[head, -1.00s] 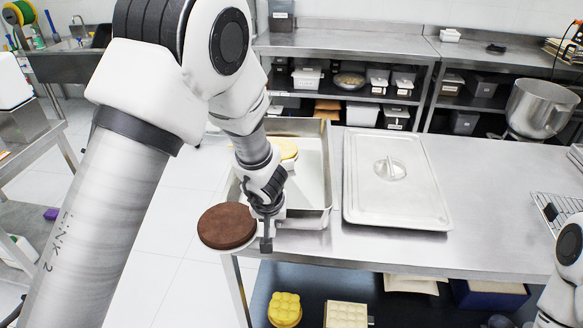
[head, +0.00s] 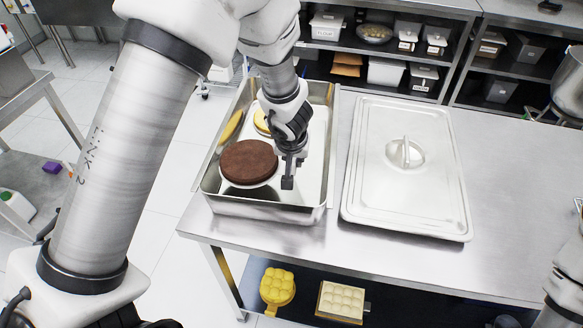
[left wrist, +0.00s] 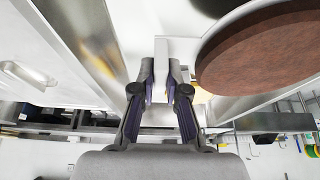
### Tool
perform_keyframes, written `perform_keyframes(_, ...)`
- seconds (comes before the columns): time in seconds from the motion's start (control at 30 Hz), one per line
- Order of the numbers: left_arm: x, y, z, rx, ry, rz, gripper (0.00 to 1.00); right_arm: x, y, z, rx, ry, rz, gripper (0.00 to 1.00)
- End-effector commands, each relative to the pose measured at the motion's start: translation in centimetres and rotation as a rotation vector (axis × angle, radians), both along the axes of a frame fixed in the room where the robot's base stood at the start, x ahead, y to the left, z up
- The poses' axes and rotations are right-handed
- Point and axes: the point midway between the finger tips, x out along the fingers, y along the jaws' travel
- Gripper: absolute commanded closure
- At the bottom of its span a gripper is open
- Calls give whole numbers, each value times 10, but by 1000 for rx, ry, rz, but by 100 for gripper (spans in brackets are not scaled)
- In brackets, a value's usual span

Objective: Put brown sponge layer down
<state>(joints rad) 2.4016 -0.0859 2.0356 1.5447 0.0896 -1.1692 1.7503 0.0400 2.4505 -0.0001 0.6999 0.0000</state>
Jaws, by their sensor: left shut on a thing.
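The brown sponge layer (head: 249,160) is a flat round disc lying level on a thin white round board (head: 236,182). My left gripper (head: 288,181) is shut on a white tab at the board's edge, and the sponge layer rides beside the fingers. In the left wrist view the brown layer (left wrist: 265,50) fills the upper right, and the fingers (left wrist: 168,82) close on the white piece. The board is over the front part of a deep steel pan (head: 268,213), inside its outline; its height above the pan floor is unclear. My right gripper is out of view.
A lidded steel tray (head: 405,200) stands just right of the pan. The steel table (head: 500,190) is clear further right. Yellow moulded items (head: 277,286) sit on the shelf below.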

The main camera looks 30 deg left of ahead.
Motion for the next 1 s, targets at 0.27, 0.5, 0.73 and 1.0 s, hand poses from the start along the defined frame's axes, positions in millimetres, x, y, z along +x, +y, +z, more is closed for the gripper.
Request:
perform_keyframes(0.27, 0, 0, -55, 0, 0, 1, 100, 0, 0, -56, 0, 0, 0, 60)
perform_keyframes(0.5, 0, 0, -74, 0, -1, 0, 100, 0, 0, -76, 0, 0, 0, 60)
perform_keyframes(0.73, 0, 0, -76, 0, 0, 1, 100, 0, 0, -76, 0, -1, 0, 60)
perform_keyframes(1.0, 0, 0, -75, 0, 0, 1, 62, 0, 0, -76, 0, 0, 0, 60)
